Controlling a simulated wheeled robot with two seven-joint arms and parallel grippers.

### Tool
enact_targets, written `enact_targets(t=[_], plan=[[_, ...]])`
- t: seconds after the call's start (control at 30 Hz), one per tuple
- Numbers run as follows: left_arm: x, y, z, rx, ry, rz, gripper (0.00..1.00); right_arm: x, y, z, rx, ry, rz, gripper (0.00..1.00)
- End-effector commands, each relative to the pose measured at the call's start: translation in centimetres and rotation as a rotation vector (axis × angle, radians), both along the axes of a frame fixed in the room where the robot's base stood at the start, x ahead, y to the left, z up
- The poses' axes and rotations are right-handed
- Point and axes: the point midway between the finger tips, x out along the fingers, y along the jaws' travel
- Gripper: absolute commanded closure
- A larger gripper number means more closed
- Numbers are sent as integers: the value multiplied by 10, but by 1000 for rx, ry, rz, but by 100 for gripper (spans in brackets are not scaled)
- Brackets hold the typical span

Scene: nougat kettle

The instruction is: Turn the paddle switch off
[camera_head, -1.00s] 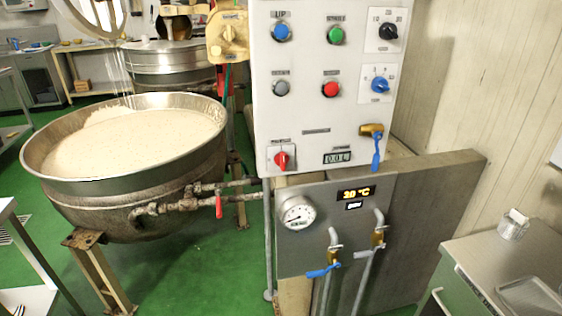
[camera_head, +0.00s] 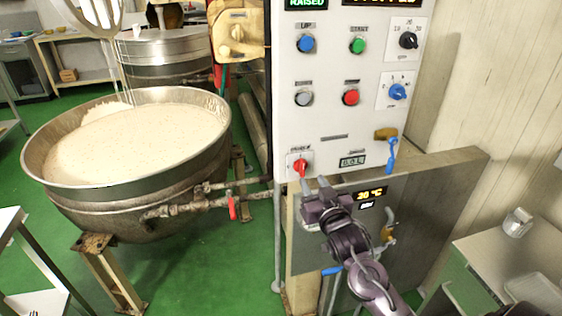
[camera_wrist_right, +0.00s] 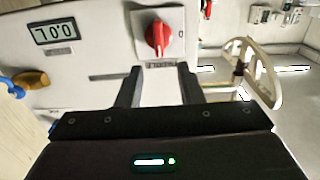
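The red rotary paddle switch (camera_head: 300,166) sits on a white plate at the lower left of the control panel (camera_head: 322,115). Its handle is close to vertical. In the wrist view the red switch (camera_wrist_right: 158,38) lies just beyond and between the fingertips. My right gripper (camera_head: 313,184) is just below the switch in the head view. Its two fingers are spread apart and nothing is between them in the right wrist view (camera_wrist_right: 160,75). The switch's label is too small to read surely. My left gripper is not in view.
Blue, green, grey and red buttons and two dials sit above on the panel. A counter display (camera_head: 352,161) and a blue-handled valve (camera_head: 391,153) are right of the switch. A large kettle of white mass (camera_head: 130,140) stands left. Green floor is clear between.

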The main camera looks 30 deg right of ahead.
Motion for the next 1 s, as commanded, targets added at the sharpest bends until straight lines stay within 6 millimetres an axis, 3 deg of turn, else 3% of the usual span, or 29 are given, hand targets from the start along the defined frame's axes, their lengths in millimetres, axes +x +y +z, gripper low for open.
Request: enact_targets(t=[0.1,0.53,0.93,1.0], plan=[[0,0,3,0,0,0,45,5,-1,11,1,-19,-1,66],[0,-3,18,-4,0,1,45,66,-16,11,-1,-16,-1,66],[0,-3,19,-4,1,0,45,75,-18,9,-1,-15,0,66],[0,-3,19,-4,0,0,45,75,-18,9,-1,-15,0,74]])
